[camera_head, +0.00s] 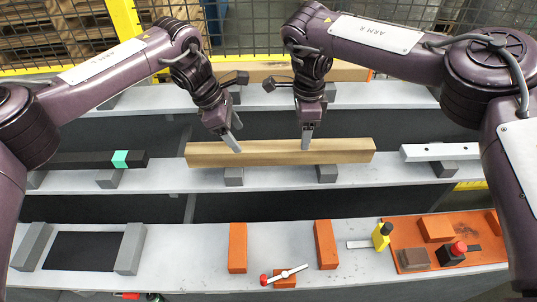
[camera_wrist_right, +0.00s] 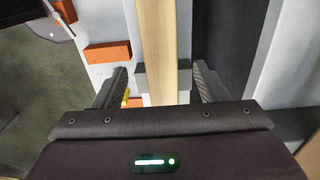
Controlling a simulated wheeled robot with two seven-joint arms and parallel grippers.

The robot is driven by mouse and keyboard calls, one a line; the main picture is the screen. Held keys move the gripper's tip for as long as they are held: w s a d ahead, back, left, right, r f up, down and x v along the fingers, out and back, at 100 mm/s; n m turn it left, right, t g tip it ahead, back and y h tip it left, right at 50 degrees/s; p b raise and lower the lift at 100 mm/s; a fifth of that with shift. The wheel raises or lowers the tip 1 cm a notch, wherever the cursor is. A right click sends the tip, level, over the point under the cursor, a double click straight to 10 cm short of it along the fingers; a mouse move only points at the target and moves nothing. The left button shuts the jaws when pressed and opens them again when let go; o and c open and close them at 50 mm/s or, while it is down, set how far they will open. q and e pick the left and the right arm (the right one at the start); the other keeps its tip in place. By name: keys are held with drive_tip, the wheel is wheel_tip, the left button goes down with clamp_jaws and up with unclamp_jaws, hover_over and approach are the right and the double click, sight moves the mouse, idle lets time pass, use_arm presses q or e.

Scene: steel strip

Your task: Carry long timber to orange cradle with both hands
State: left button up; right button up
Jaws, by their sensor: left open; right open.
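The long timber (camera_head: 270,152) is a pale wooden beam lying level across two grey blocks (camera_head: 234,176) on the middle shelf. The orange cradle, two upright orange blocks (camera_head: 237,247) (camera_head: 325,244), stands empty on the front shelf. My left gripper (camera_head: 233,137) points down over the timber's left part; its fingers look open. My right gripper (camera_head: 307,137) is at the timber right of its middle. In the right wrist view its open fingers (camera_wrist_right: 160,88) stand on either side of the timber (camera_wrist_right: 160,40), with gaps on both sides.
A dark bar with a teal band (camera_head: 120,159) lies left on the middle shelf, a white bar (camera_head: 440,152) right. Grey blocks flank a black mat (camera_head: 82,251) at front left. A red-handled lever (camera_head: 284,275), a yellow bottle (camera_head: 382,236) and an orange board (camera_head: 410,228) occupy the front shelf.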

sight(281, 153)
use_arm(q)
drive_tip(key=shift+d, duration=0.25)
use_arm(e)
drive_tip(key=shift+d, duration=0.3)
use_arm(q)
drive_tip(key=shift+f, duration=0.5)
use_arm(e)
drive_tip(key=shift+a+f, duration=0.2)
drive_tip(key=shift+f, duration=0.3)
use_arm(q)
drive_tip(key=x, duration=0.6)
drive_tip(key=shift+f, duration=0.2)
use_arm(e)
wheel_tip(281, 153, down, 6)
drive_tip(key=shift+f, duration=0.25)
use_arm(q)
drive_tip(key=shift+f, duration=0.2)
use_arm(e)
drive_tip(key=shift+a+f, duration=0.15)
drive_tip(key=shift+f, duration=0.05)
use_arm(q)
clamp_jaws()
use_arm(e)
clamp_jaws()
use_arm(q)
drive_tip(key=shift+w+r, duration=0.1)
use_arm(e)
drive_tip(key=shift+r, duration=0.1)
